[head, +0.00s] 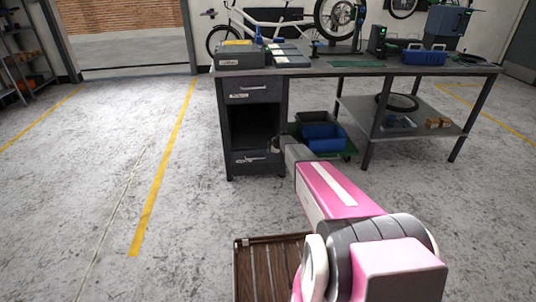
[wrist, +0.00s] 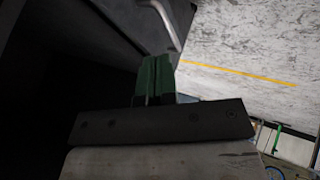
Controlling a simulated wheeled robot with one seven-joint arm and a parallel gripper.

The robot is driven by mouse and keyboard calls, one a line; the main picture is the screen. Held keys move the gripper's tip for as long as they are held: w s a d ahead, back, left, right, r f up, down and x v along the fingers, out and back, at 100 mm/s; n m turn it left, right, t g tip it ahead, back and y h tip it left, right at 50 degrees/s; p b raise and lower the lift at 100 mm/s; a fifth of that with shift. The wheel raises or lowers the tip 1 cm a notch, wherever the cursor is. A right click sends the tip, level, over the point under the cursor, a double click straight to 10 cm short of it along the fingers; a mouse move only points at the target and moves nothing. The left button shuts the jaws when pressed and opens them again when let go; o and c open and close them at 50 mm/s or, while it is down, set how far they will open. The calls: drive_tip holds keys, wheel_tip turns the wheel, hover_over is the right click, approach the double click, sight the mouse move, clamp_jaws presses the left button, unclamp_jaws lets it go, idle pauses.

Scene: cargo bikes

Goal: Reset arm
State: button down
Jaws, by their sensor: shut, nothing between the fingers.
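My pink and white arm (head: 330,190) stretches forward from the lower right of the head view towards the dark drawer cabinet (head: 229,140) under the workbench. My gripper (wrist: 156,62) shows in the wrist view with its green-tipped fingers shut together and nothing between them. In the head view the arm's dark end sits at the cabinet's right side, and the fingers are too small to make out. The wrist view shows a metal handle (wrist: 163,22) just beyond the fingertips. Whether they touch it I cannot tell.
The workbench (head: 350,68) carries tool boxes, a blue crate (head: 424,55) and a bike wheel. Blue bins (head: 322,137) stand under it, beside the arm. A slatted wooden crate (head: 270,270) is on the floor near my base. The floor to the left is clear.

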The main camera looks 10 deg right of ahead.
drive_tip(key=s+r+m+g+h, duration=0.1)
drive_tip(key=s+r+m, duration=0.4)
drive_tip(key=s, duration=1.4)
drive_tip(key=s+r+m+g+h, duration=0.2)
drive_tip(key=s+r+m, duration=0.4)
drive_tip(key=s, duration=1.3)
drive_tip(key=s+d+r+m+g+h, duration=0.1)
drive_tip(key=s+r+m, duration=0.4)
drive_tip(key=s+r, duration=0.7)
drive_tip(key=s+g, duration=0.1)
drive_tip(key=s, duration=0.6)
drive_tip(key=shift+m+g+h, duration=0.3)
drive_tip(key=shift+m+g, duration=0.1)
drive_tip(key=shift+r, duration=0.1)
